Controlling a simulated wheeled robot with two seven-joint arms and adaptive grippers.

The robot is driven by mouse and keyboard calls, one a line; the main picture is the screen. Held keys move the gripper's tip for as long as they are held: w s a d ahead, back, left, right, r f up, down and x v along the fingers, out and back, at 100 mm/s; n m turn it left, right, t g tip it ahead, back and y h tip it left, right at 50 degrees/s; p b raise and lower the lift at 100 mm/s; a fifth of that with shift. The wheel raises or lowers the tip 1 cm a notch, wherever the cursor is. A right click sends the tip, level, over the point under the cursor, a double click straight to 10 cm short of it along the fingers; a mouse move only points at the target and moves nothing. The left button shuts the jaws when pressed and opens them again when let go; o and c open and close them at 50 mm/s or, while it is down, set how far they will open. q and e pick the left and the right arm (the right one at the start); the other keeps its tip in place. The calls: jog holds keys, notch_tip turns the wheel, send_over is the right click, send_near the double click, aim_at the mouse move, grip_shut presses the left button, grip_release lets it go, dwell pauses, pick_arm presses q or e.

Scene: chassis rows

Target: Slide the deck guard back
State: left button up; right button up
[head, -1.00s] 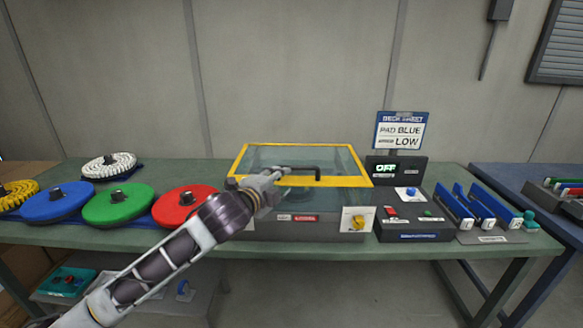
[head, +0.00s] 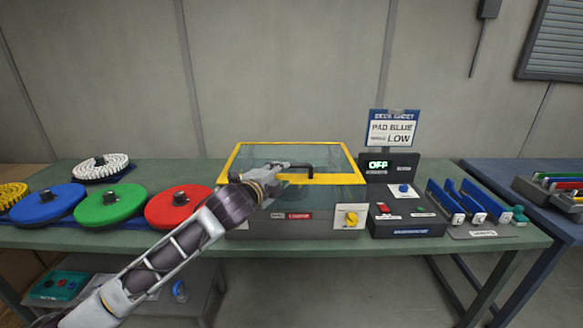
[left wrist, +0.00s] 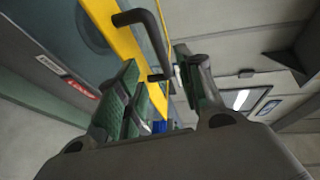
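The deck guard (head: 245,180) is a clear cover with a yellow frame, lying over the grey deck box (head: 255,222) in the middle of the bench. A black bar handle (head: 312,167) stands on its front edge; the handle also shows in the left wrist view (left wrist: 138,18). My left gripper (head: 284,167) is at the handle, covering its left part in the head view. In the left wrist view its two fingers (left wrist: 160,88) are apart, with the handle's end seen in the gap between them; I cannot tell if they touch it. My right gripper is out of view.
Red (head: 180,207), green (head: 110,205) and blue (head: 47,204) pad discs lie left of the box. A control box (head: 408,222) with a display reading OFF (head: 378,165) stands right, beside blue-handled parts (head: 470,200). A sign (head: 391,127) reads PAD BLUE, LOW.

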aim_at(292, 166)
pick_arm(q)
jog(key=shift+x, duration=4.95)
jog(key=shift+c, duration=0.4)
grip_shut()
